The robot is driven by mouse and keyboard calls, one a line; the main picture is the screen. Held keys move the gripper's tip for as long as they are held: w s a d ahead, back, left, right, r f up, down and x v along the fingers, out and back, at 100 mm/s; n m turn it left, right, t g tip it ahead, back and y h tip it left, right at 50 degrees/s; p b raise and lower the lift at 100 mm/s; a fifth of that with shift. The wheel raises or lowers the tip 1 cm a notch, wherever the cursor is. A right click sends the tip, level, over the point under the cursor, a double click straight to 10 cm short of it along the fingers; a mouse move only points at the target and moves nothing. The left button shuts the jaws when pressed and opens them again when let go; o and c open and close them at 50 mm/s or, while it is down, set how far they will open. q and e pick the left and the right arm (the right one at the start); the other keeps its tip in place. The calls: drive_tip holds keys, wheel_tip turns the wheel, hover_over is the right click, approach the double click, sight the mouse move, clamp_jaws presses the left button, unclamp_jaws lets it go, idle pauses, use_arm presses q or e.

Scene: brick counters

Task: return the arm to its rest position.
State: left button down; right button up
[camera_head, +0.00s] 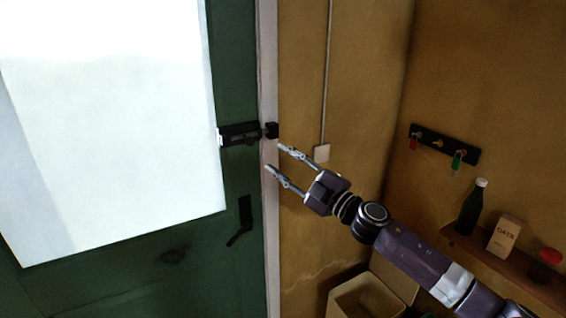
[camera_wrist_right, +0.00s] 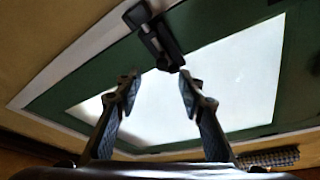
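My right gripper (camera_head: 275,158) is raised in front of the door's edge and frame, coming in from the lower right. Its two fingers are spread apart with nothing between them. In the right wrist view my right gripper (camera_wrist_right: 160,82) also shows open and empty, with the door's bright pane and the black bolt latch (camera_wrist_right: 157,35) beyond it. In the head view the black bolt latch (camera_head: 240,134) sits just above and left of the fingertips; I cannot tell the exact gap. My left gripper is not in either view.
The green door (camera_head: 236,60) with a bright pane and a dark handle (camera_head: 243,222) fills the left. A light switch (camera_head: 321,153), a key rack (camera_head: 444,144) and a shelf (camera_head: 500,262) with a bottle, an oats box and a red-lidded jar are right. An open box (camera_head: 362,298) is below.

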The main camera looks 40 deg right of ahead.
idle(0.6)
